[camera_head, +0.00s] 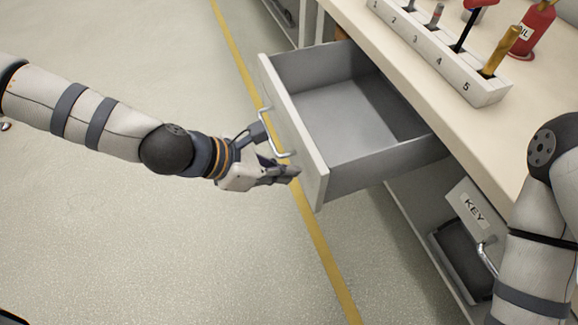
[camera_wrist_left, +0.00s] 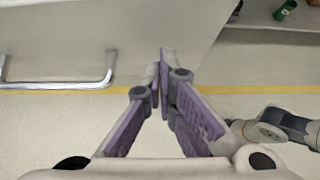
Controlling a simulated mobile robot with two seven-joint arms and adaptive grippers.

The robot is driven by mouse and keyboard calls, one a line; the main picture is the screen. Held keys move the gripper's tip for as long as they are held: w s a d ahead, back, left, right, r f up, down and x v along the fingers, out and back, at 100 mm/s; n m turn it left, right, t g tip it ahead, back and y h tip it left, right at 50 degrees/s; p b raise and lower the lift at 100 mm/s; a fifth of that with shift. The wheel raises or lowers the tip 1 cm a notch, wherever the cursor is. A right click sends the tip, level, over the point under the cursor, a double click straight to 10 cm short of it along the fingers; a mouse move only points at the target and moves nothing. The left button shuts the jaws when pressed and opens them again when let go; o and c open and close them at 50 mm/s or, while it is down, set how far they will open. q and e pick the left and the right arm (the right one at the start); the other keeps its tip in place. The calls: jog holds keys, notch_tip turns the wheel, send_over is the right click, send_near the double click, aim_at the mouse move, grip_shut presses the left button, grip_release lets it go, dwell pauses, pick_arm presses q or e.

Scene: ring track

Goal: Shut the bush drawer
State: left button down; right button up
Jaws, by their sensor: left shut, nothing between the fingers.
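A grey drawer (camera_head: 319,180) is pulled out from the workbench, and its inside looks empty. I see no label on it, so I cannot tell its name from the pictures. Its metal handle (camera_head: 268,134) is on the front panel and also shows at the left in the left wrist view (camera_wrist_left: 58,84). My left gripper (camera_head: 291,172) is at the outer side of the drawer front, just below the handle. In the left wrist view its fingers (camera_wrist_left: 160,65) are shut together with nothing between them, close to the front panel (camera_wrist_left: 110,35). Contact is unclear.
The benchtop (camera_head: 400,50) holds a numbered rack (camera_head: 435,58) with tools and a red oil can (camera_head: 532,30). A lower unit labelled KEY (camera_head: 474,207) is at the right, beside my right arm. Open floor lies left of the drawer, with a yellow line (camera_head: 322,258).

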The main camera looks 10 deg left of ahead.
pick_arm(q)
jog(key=shift+w+d, duration=0.25)
jog(key=shift+d, duration=0.15)
